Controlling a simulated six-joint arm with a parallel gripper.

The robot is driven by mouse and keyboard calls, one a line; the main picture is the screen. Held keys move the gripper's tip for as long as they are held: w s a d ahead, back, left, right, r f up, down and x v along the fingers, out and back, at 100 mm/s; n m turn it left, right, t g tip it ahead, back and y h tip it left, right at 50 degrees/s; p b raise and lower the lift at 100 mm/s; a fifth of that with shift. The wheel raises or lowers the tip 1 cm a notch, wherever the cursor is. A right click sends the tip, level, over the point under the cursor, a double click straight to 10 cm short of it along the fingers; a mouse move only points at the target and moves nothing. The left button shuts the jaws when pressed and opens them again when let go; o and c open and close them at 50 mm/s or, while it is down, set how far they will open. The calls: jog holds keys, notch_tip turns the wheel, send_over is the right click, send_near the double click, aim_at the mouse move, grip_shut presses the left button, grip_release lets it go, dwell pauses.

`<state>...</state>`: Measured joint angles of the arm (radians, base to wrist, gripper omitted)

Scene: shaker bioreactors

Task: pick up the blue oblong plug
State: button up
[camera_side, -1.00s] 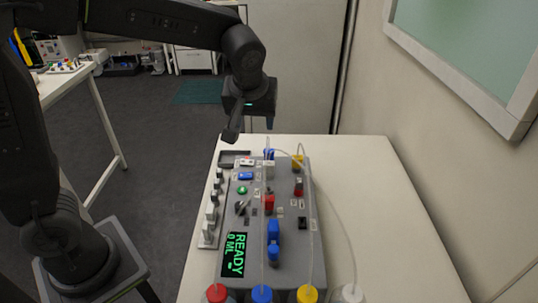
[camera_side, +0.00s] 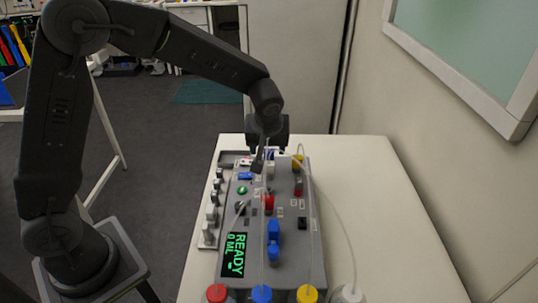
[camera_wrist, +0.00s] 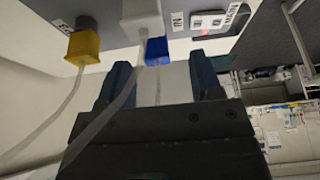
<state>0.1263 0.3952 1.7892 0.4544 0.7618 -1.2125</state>
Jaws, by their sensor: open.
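In the wrist view a blue block-shaped plug (camera_wrist: 157,50) with a thin tube sits on the grey panel, ahead of the gap between my two fingers. My gripper (camera_wrist: 162,76) is open, one finger to each side, and nothing is between the fingertips. In the side view my gripper (camera_side: 268,158) is low over the far end of the grey device (camera_side: 312,262) and mostly hides that plug. Another blue block (camera_side: 273,232) stands nearer the front of the device, and a flat blue piece (camera_side: 245,176) lies at its left.
A white plug (camera_wrist: 142,18) with a tube is close beside the blue one, and a yellow plug (camera_wrist: 84,45) with a tube is to its left. Tubes cross near my fingers. The white table (camera_side: 385,230) is clear at right.

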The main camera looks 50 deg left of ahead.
aim_at(269, 151)
jog(key=x, duration=0.3)
jog(key=shift+w+f, duration=0.2)
jog(key=c, duration=1)
